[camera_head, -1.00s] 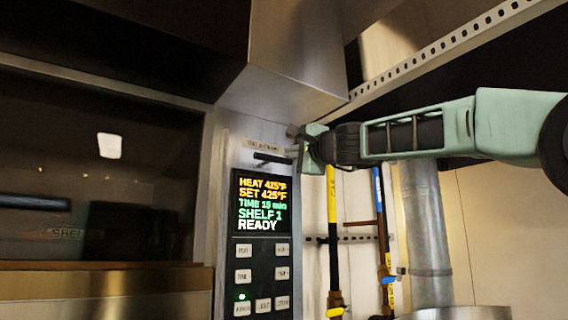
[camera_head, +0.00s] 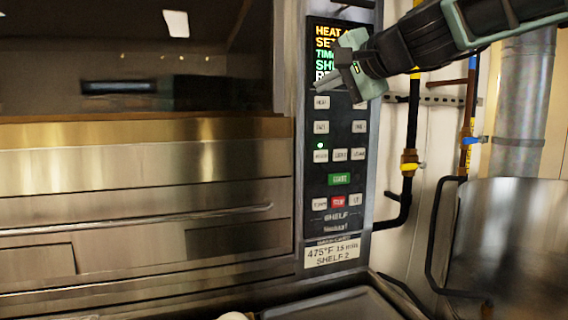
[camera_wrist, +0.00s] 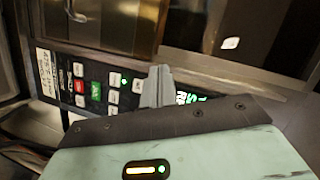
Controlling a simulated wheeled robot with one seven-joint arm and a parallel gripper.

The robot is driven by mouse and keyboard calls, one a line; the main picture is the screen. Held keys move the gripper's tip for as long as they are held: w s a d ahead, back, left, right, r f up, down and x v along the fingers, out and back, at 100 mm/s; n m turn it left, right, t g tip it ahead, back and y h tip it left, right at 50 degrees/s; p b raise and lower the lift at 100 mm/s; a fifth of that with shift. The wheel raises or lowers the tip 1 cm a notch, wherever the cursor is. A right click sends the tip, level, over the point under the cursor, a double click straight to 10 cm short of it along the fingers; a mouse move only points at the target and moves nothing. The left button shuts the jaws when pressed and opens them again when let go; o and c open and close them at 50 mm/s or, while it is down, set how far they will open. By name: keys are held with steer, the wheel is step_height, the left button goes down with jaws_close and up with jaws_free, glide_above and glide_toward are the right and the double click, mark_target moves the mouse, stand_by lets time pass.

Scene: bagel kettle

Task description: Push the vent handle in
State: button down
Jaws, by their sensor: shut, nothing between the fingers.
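The vent handle is not visible in either current view; the panel's upper part lies beyond the top edge of the head view, and my gripper covers part of the panel in the wrist view. The oven control panel (camera_head: 340,218) stands upright with its lit display (camera_head: 325,42) and button rows. My gripper (camera_head: 328,82) is shut and empty. It is in front of the lower display, just above the top buttons, and covers part of the text. In the wrist view its closed fingers (camera_wrist: 157,86) point at the panel between display and buttons. I cannot tell whether they touch it.
The oven door with its glass (camera_head: 130,85) and brass strip (camera_head: 140,130) fills the left. Right of the panel are pipes with a yellow valve handle (camera_head: 411,166), a blue valve handle (camera_head: 473,140) and a metal duct (camera_head: 524,105). A dark tray-like surface (camera_head: 330,303) lies below.

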steer(key=s+a+f+n+g+h, duration=0.1)
steer(key=s+a+f+n+g, duration=0.15)
steer(key=s+f, duration=0.4)
steer(key=s+a+f+n+g, duration=0.2)
steer(key=s+f+n+g, duration=0.1)
steer(key=f, duration=0.7)
steer(key=s+d+f+n+g+h+b, duration=0.1)
steer(key=s+d+f+n+g+h, duration=0.2)
steer(key=s+f, duration=0.9)
steer(key=s+d+f+n+g+h+b, duration=0.1)
steer(key=s+d+f+n+g+h, duration=0.3)
steer(key=s+f, duration=0.9)
steer(key=s+d+n, duration=0.1)
steer(key=d+n, duration=0.1)
steer(key=d, duration=0.1)
steer(key=shift+d+f, duration=0.2)
steer(key=shift+f, duration=0.05)
